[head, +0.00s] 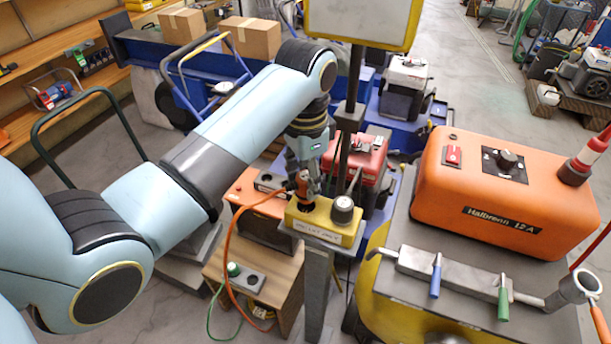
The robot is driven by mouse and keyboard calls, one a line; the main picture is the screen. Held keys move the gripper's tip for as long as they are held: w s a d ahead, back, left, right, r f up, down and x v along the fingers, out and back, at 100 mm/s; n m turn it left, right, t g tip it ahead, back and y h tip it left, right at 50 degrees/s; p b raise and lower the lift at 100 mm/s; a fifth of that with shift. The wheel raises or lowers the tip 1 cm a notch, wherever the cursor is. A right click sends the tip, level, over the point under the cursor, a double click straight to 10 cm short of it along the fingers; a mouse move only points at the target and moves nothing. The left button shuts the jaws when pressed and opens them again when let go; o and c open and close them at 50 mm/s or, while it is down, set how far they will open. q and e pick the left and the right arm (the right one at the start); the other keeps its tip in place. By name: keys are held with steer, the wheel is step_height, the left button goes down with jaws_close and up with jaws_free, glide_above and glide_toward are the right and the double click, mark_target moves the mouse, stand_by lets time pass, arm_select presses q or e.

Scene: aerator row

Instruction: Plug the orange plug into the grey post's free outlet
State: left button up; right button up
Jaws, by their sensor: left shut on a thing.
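My left gripper (302,172) points down and is shut on the orange plug (303,188). The plug sits at the left end of the yellow outlet box (330,230) on top of the grey post (317,290). I cannot tell whether the plug is seated in the outlet or just above it; the gripper and plug hide the socket. A round grey-and-dark fitting (343,208) occupies the right end of the box. An orange cord (231,240) hangs down to the left. My right gripper is out of view.
A wooden stand (240,293) at left carries a grey socket block (247,279) with a green plug (233,269). A dark upright pole (352,90) stands just behind the box. A large orange machine (500,200) stands at right, and a red machine (368,155) behind the post.

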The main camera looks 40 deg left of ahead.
arm_select(q)
steer(key=shift+f+b, duration=0.6)
steer(key=shift+f, duration=1.4)
steer(key=o, duration=1.3)
